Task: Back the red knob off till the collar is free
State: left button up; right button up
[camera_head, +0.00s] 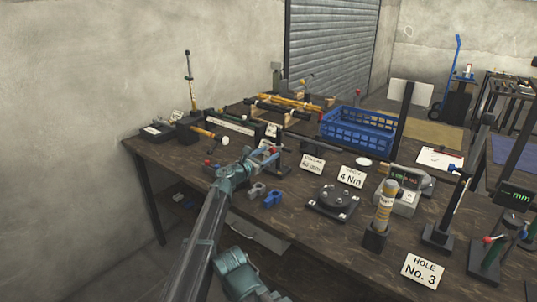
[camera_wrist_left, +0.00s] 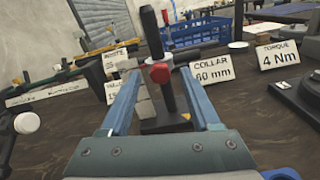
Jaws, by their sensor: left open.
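The red knob (camera_wrist_left: 160,73) sits on the side of a dark upright post (camera_wrist_left: 151,35) in the left wrist view. A thicker dark sleeve (camera_wrist_left: 168,95) around the post, behind the knob, looks like the collar. The post stands on a black base (camera_wrist_left: 165,123). My left gripper (camera_wrist_left: 153,66) is open, one finger on each side of the knob and post. I cannot tell whether a finger touches the knob. In the head view my left gripper (camera_head: 267,151) is at the post and partly hides it.
A collar sign (camera_head: 312,163) and a torque sign (camera_head: 351,177) stand right of the post. Grey and blue clamp-like blocks (camera_head: 272,198) lie in front. A blue crate (camera_head: 357,132) stands behind. A black round fixture (camera_head: 332,201) and a digital gauge (camera_head: 402,191) stand farther right.

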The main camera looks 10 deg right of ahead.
pick_arm(q)
jog(key=shift+w+d, duration=0.15)
jog(key=shift+d, duration=0.1)
jog(key=shift+c, duration=0.2)
grip_shut()
